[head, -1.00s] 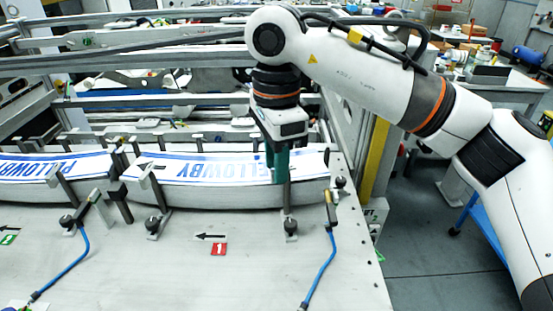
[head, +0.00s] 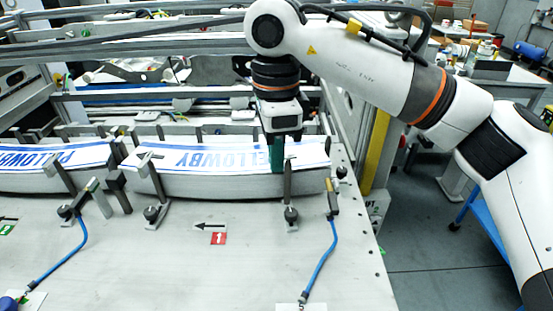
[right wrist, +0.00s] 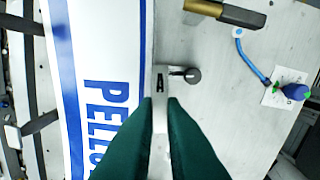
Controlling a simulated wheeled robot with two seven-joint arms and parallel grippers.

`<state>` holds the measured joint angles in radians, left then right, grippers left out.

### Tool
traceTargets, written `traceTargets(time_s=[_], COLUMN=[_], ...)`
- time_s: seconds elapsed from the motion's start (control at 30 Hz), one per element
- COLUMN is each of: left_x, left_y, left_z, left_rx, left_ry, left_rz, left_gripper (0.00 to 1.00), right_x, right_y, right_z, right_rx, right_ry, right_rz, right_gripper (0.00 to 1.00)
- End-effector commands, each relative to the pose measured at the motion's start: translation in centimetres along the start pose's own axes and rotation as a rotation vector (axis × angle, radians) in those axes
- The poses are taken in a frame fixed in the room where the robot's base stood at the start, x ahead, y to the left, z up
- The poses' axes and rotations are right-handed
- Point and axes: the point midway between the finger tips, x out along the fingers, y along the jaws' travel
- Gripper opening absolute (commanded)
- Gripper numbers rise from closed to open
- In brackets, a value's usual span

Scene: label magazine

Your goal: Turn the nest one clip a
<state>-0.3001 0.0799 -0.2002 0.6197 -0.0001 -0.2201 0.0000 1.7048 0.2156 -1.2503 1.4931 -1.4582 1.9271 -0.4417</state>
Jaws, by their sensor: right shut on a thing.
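My right gripper (head: 278,160) points straight down at the right end of the long stack of printed labels (head: 180,184). In the right wrist view my green fingers (right wrist: 160,104) are shut on the narrow grey clip (right wrist: 160,85), which is marked A. In the head view this clip (head: 289,185) stands upright at the stack's front edge, partly against the green fingers. A dark knob (right wrist: 193,75) sits beside the clip in the right wrist view. My left gripper is not in view.
A second clip (head: 160,184) stands farther left along the stack. A brass-and-black fitting (head: 332,197) with a blue hose (head: 320,262) is right of the clip. Metal rails run behind.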

Motion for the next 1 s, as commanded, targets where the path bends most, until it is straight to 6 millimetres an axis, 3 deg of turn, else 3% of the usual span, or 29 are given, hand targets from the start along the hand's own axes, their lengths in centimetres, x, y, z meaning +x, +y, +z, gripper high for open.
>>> traceTargets(time_s=[0.1,0.4,0.43,0.57,0.87,1.0], left_x=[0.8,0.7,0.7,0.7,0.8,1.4], left_y=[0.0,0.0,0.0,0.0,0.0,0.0], left_z=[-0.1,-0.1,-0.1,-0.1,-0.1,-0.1], left_rx=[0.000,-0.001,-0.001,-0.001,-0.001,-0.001], left_ry=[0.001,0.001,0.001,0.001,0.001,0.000], left_rz=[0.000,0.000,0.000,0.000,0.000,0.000], left_gripper=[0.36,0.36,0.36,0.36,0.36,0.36], right_x=[0.1,-0.1,-0.1,-0.1,-0.2,-1.3], right_y=[0.2,0.2,0.2,0.2,0.2,0.2], right_z=[0.0,0.0,0.0,0.0,0.0,0.0], right_rx=[0.073,0.092,0.092,0.092,0.090,0.091], right_ry=[-0.001,0.000,0.000,0.000,0.000,0.001], right_rz=[0.003,0.003,0.003,0.003,0.003,0.004], right_gripper=[0.00,0.00,0.11,0.31,0.31,0.31])
